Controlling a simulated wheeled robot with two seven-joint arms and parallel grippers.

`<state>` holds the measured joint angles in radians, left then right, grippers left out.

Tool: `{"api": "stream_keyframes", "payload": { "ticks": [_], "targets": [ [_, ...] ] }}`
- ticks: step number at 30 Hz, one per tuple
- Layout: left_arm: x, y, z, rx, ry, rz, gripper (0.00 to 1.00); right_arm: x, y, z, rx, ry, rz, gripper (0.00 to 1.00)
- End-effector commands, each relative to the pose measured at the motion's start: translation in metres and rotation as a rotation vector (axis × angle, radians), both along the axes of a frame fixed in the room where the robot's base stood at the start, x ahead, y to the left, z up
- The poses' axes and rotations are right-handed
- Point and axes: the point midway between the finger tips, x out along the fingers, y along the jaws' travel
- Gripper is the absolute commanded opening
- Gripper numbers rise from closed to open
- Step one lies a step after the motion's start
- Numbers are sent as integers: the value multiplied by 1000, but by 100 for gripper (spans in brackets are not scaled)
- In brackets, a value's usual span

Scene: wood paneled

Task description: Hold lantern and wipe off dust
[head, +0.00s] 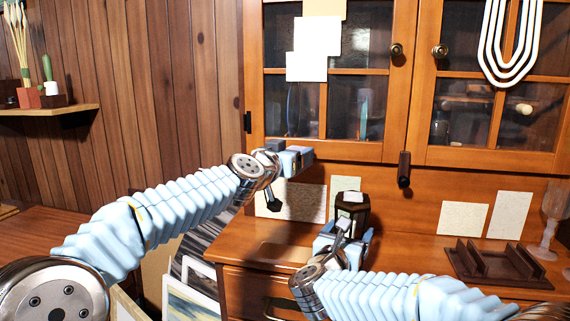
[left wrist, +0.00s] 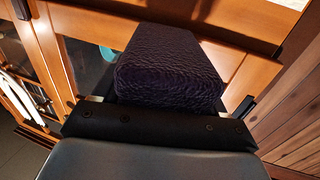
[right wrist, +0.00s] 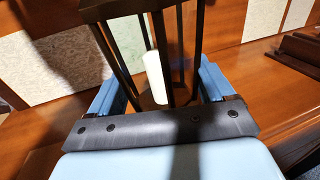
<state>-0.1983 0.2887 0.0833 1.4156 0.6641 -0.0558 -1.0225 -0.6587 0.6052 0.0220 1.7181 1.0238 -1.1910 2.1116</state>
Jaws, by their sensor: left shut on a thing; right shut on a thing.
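A dark-framed lantern (head: 362,208) with a pale top is above the desk at the centre right of the head view. Its dark posts (right wrist: 176,45) and white candle (right wrist: 155,77) show in the right wrist view. My right gripper (head: 345,238) is shut on the lantern, with a blue finger on each side. I cannot tell whether its base touches the desk. My left gripper (head: 299,160) is shut on a dark, textured block (left wrist: 170,70), clear in the left wrist view. It is up and left of the lantern, in front of the cabinet, apart from it.
The wooden desk (head: 245,240) has a dark slotted rack (head: 495,265) and glasses (head: 547,225) at its right. A glass-doored cabinet (head: 405,110) rises behind, with a dark handle (head: 404,169) hanging low. Framed pictures (head: 190,300) lean below left. A shelf (head: 50,111) with plants is at far left.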

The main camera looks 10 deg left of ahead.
Motion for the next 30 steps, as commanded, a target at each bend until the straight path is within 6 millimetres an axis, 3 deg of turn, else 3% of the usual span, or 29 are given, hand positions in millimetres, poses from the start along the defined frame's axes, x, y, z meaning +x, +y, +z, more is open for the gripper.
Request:
{"api": "stream_keyframes", "payload": {
  "ticks": [5, 12, 16, 22, 30],
  "targets": [
    [-7, -30, 17, -2, -3, -112, 42, 0, 0, -5, -3, 9, 2, 51],
    [-11, -104, 31, 2, -5, -366, 42, 0, 0, -5, -4, 9, 2, 51],
    [-17, -133, 40, 2, -4, -489, 42, 0, 0, -5, -4, 9, 1, 51],
    [-23, -148, 45, 0, -1, -561, 42, 0, 0, -5, -4, 9, 2, 51],
    [-23, -147, 27, -2, 0, -561, 42, 0, 0, -5, -4, 9, 2, 51]
  ]
}}
